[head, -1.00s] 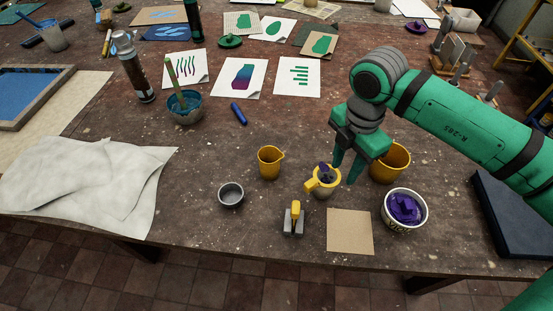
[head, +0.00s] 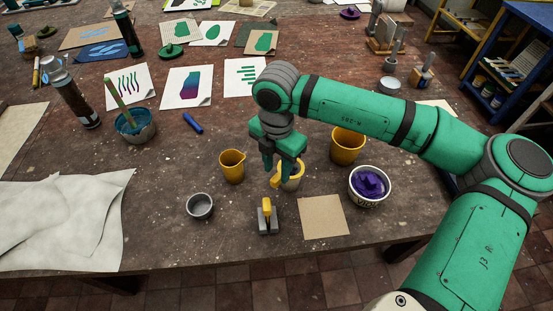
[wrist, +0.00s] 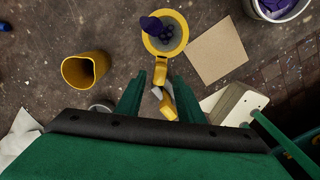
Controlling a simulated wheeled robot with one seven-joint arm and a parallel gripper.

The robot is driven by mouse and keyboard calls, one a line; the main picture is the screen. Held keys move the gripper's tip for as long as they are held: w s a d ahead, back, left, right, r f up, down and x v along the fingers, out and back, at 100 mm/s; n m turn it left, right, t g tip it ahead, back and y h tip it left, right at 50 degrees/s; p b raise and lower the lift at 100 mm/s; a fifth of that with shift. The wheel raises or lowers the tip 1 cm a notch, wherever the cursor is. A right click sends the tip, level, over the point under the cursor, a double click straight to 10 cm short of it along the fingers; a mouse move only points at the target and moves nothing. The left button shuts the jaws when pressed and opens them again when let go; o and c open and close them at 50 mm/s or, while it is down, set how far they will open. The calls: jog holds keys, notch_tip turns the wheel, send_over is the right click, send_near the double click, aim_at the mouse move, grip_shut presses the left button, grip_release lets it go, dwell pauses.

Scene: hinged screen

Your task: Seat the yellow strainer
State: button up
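The yellow strainer (wrist: 184,26) shows in the wrist view with a round rim and a short handle pointing toward my gripper. Dark purple lumps lie in it, and a purple piece overlaps its left rim. In the head view the strainer (head: 275,182) is partly hidden behind my fingers, above a pale cup-like body; I cannot tell whether it sits level. My gripper (wrist: 159,78) is open, its green fingers apart on either side of the handle's end, with nothing held. In the head view my gripper (head: 277,176) points down at the strainer's handle.
A yellow cup (head: 231,168) and small grey bowl (head: 200,207) stand left. A yellow-and-grey tool (head: 267,217) stands in front, beside a brown card (head: 324,217). A yellow bucket (head: 347,147) and a tub of purple stuff (head: 369,187) stand right. Bare table lies behind the cup.

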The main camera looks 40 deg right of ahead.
notch_tip(320, 180, down, 2)
jog(key=shift+f, duration=0.2)
jog(key=shift+w, duration=0.15)
grip_shut()
jog(key=shift+s+d+r, duration=0.1)
jog(key=shift+s+r, duration=0.1)
jog(key=shift+s, duration=0.05)
jog(key=shift+w+a+r, duration=0.1)
jog(key=shift+a+r, duration=0.15)
jog(key=shift+r, duration=0.4)
jog(key=shift+d+r, duration=0.15)
jog(key=shift+r, duration=2.65)
